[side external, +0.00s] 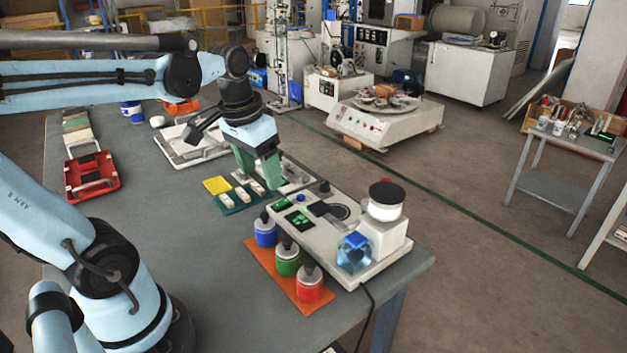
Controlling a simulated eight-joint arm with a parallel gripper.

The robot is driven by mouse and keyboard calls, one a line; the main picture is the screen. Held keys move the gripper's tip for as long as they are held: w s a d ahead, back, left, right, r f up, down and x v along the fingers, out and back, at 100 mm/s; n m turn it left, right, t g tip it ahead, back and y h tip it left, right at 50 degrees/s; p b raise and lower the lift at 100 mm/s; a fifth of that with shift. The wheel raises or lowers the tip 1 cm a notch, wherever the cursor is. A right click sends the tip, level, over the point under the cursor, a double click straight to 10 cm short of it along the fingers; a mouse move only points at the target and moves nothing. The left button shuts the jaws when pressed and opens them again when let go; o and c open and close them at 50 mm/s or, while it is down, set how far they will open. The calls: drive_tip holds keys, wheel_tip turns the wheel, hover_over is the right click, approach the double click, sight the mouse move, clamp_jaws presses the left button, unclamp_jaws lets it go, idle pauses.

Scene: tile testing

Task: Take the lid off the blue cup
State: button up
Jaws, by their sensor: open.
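The blue cup (265,236) stands upright on an orange mat (258,252), at the far left end of a row with a green cup (288,264) and a red cup (310,288). A dark grey lid (264,217) with a knob sits on top of the blue cup. My gripper (258,178) points down with green fingers apart and nothing seen between them. It is behind the blue cup in the picture, near the small pale blocks, and apart from the lid.
A white machine (325,228) with buttons and a blue glassy part (354,252) stands right of the cups. Pale blocks (257,187) lie on a dark green mat (238,204). The table's middle (190,235) is clear.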

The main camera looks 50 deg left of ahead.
sight(264, 214)
drive_tip(key=shift+g, duration=0.4)
drive_tip(key=shift+w+a+f, duration=0.1)
drive_tip(key=shift+a+f, duration=0.15)
drive_tip(key=shift+f, duration=1.65)
drive_tip(key=shift+w+a+f, duration=0.1)
drive_tip(key=shift+a+f, duration=0.15)
drive_tip(key=shift+f, duration=1.7)
drive_tip(key=shift+w+a+f, duration=0.1)
drive_tip(key=shift+a+f, duration=0.15)
drive_tip(key=shift+f, duration=1.65)
drive_tip(key=shift+c, duration=0.5)
drive_tip(key=c, duration=0.9)
drive_tip(key=shift+r, duration=0.15)
